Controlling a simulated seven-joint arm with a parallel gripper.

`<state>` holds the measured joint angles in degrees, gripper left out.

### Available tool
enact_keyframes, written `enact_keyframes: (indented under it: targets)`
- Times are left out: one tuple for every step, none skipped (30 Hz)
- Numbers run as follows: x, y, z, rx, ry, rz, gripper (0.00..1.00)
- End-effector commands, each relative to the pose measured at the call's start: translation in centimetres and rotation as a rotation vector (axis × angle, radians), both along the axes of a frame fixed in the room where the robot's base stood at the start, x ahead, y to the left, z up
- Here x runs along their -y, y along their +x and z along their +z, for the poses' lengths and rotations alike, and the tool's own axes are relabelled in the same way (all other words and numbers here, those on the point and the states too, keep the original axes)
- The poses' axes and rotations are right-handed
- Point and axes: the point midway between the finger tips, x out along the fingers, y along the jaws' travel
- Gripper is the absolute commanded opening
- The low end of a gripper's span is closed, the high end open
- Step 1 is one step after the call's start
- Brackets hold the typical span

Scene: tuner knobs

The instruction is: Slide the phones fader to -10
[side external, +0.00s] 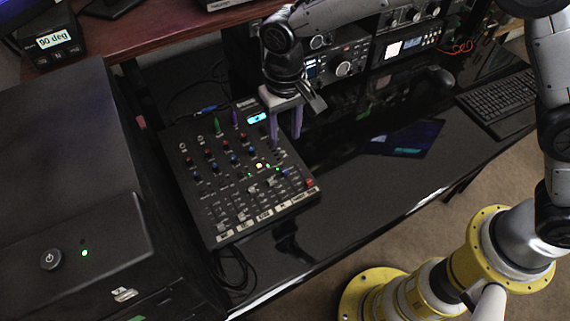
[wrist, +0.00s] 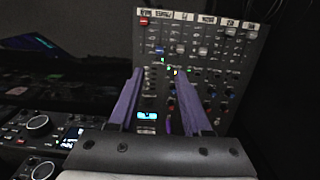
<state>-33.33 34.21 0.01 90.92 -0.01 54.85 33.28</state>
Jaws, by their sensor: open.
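The black mixer (side external: 190,205) lies flat on the dark desk, with rows of coloured knobs, a lit blue display and a fader section with white labels along its near edge. It also shows in the wrist view (wrist: 215,65), with the fader section at the top. A red cap (side external: 309,183) sits at the near right corner and also shows in the wrist view (wrist: 144,21). The labels are too small to read, so I cannot tell which fader is phones. My gripper (side external: 286,141) is open and empty, its purple fingers pointing down over the mixer's right side, near the display.
A black case (side external: 75,225) with a power button stands left of the mixer. Radio units (side external: 340,62) stand behind. A keyboard (side external: 500,100) and a dark tablet (side external: 408,138) lie to the right. Cables lie at the mixer's near left. The desk right of the mixer is mostly clear.

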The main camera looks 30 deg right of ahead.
Motion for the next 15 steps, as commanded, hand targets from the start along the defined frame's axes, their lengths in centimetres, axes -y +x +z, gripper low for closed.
enact_keyframes:
  targets:
    - [0.1, -0.1, -1.0, -0.005, -0.003, 0.0, 0.49]
    - [0.1, -0.1, -1.6, -0.005, -0.003, -0.001, 0.49]
    - [0.1, -0.1, -2.3, -0.004, -0.003, -0.001, 0.49]
    - [0.1, -0.1, -3.0, -0.005, -0.004, -0.001, 0.49]
    - [0.1, -0.1, -3.6, -0.005, -0.003, -0.001, 0.49]
    - [0.1, -0.1, -4.3, -0.005, -0.003, -0.001, 0.49]
    - [0.1, -0.1, -5.0, -0.004, -0.003, -0.001, 0.49]
    - [0.1, -0.1, -5.5, -0.005, -0.003, -0.001, 0.49]
    - [0.1, -0.1, -6.3, -0.004, -0.003, -0.001, 0.49]
    - [0.2, -0.1, -6.9, -0.005, -0.003, -0.001, 0.49]
    - [0.1, -0.1, -7.5, -0.004, -0.003, -0.001, 0.49]
    - [0.1, -0.1, -8.1, -0.004, -0.003, -0.001, 0.49]
    - [0.1, -0.1, -8.7, -0.004, -0.003, -0.001, 0.49]
    - [0.1, -0.1, -9.1, -0.004, -0.003, -0.001, 0.49]
    - [0.1, -0.1, -9.6, -0.003, -0.002, -0.001, 0.49]
